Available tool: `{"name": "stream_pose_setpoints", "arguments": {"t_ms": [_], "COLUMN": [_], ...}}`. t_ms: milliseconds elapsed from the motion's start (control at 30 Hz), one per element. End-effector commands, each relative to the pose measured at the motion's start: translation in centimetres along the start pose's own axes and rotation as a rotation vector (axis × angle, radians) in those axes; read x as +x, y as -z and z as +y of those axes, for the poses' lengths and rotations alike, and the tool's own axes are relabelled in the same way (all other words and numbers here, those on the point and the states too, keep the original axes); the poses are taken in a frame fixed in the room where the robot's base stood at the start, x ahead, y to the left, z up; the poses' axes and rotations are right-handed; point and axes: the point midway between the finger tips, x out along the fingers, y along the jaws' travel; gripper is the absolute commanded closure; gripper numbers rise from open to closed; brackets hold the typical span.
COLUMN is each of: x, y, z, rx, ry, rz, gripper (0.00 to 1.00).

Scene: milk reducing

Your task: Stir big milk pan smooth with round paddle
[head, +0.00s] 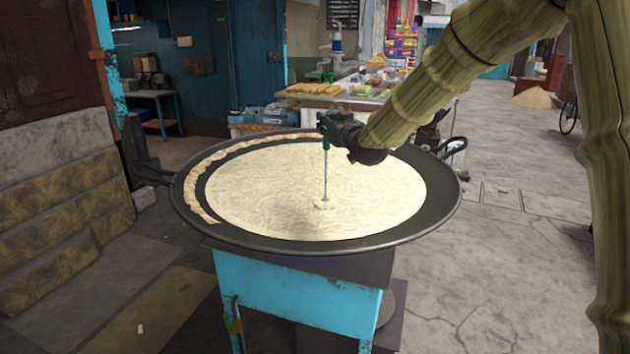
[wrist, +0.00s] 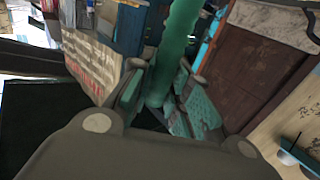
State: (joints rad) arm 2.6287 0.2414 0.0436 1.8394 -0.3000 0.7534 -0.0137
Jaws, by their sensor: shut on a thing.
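A big dark pan (head: 400,232) full of pale milk (head: 265,190) sits on a blue stand. The milk surface looks streaky, and a crust-like band (head: 192,190) lies along the pan's left and back rim. My gripper (head: 327,130) is above the middle of the pan, shut on the green handle of the paddle (head: 325,175). The paddle's thin shaft hangs nearly upright, and its lower end meets the milk right of centre with a small pale patch around it. The round head is hidden. In the wrist view the green handle (wrist: 178,50) stands between my gripper's fingers (wrist: 155,95).
The blue stand (head: 290,290) holds the pan. Behind it is a table with food trays (head: 370,90). Stone steps (head: 60,210) stand at the left. A pan loop handle (head: 453,147) sticks out at the back right. Paved floor (head: 500,270) at the right is open.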

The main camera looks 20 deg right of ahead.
Motion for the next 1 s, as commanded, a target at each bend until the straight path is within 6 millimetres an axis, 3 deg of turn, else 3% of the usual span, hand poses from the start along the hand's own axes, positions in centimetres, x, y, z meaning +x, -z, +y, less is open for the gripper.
{"name": "stream_pose_setpoints", "arguments": {"t_ms": [1000], "x": [0.0], "y": [6.5], "z": [0.0], "rx": [0.0], "ry": [0.0], "rz": [0.003], "gripper": [1.0]}}
